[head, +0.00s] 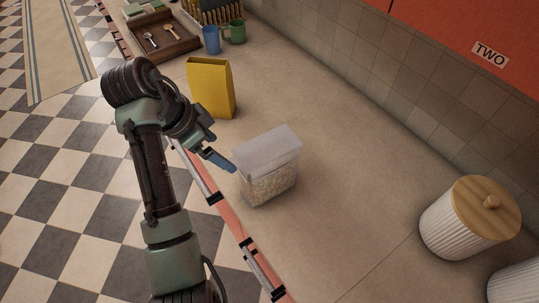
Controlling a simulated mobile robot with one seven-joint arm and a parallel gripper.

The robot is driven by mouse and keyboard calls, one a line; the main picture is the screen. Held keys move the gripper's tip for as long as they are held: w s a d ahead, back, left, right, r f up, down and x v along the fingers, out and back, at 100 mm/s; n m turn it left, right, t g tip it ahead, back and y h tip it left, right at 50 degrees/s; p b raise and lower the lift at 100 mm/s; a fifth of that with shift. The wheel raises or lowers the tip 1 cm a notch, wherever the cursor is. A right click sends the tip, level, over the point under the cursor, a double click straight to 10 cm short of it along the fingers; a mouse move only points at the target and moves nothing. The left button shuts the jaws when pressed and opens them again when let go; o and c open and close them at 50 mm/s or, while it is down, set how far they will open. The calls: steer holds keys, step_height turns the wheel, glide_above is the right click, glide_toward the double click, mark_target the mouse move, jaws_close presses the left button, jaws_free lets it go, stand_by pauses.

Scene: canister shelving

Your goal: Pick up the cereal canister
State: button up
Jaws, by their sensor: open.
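The cereal canister (271,181) is a clear box with a pale translucent lid and grainy tan contents. It stands upright on the counter near the front edge, in the middle of the head view. My gripper (228,166) is at the canister's left side, near the height of its upper part. The gripper is open and holds nothing that I can see. One blue-grey finger points toward the canister; the other finger is hard to make out. I cannot tell whether the finger touches the canister.
A yellow box (210,88) stands behind my gripper. Farther back are a blue mug (211,40), a green mug (236,32) and a wooden tray (178,47) with utensils. A white ribbed jar (462,222) with a wooden lid stands at right. The counter (340,160) right of the canister is clear.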

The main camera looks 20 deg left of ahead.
glide_above(241, 171)
steer(key=s+a, duration=0.1)
steer(key=s, duration=0.1)
steer(key=f, duration=0.7)
steer(key=shift+w+a+b, duration=0.15)
steer(key=shift+w+b, duration=0.1)
steer(key=shift+b, duration=0.15)
steer(key=shift+p+x, duration=0.6)
steer(key=shift+x, duration=2.25)
steer(key=c, duration=1.6)
steer(key=shift+r, duration=0.1)
